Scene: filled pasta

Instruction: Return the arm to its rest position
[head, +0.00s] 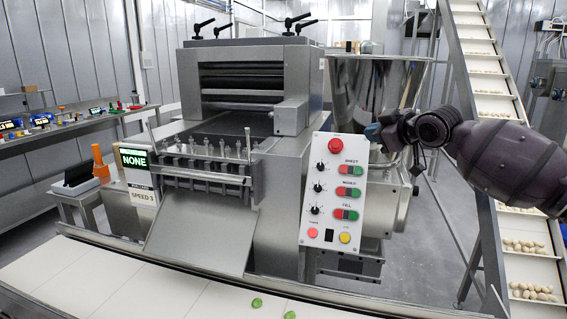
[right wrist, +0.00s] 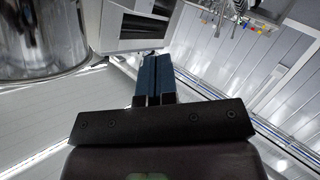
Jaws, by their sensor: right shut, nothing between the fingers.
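My right arm comes in from the right in the head view. Its gripper (head: 374,131) is in front of the steel hopper, just right of the top of the white control panel (head: 333,195). In the right wrist view the two blue fingers of the right gripper (right wrist: 153,62) lie together with nothing between them. From the head view I cannot tell whether the gripper touches the hopper. My left gripper is in neither view.
The pasta machine (head: 275,180) fills the middle, with the steel hopper (head: 350,95) at its right. A white conveyor belt (head: 130,288) runs along the front with two green pieces (head: 257,303). An inclined conveyor (head: 478,62) rises at the right. A cluttered bench (head: 75,128) stands at the left.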

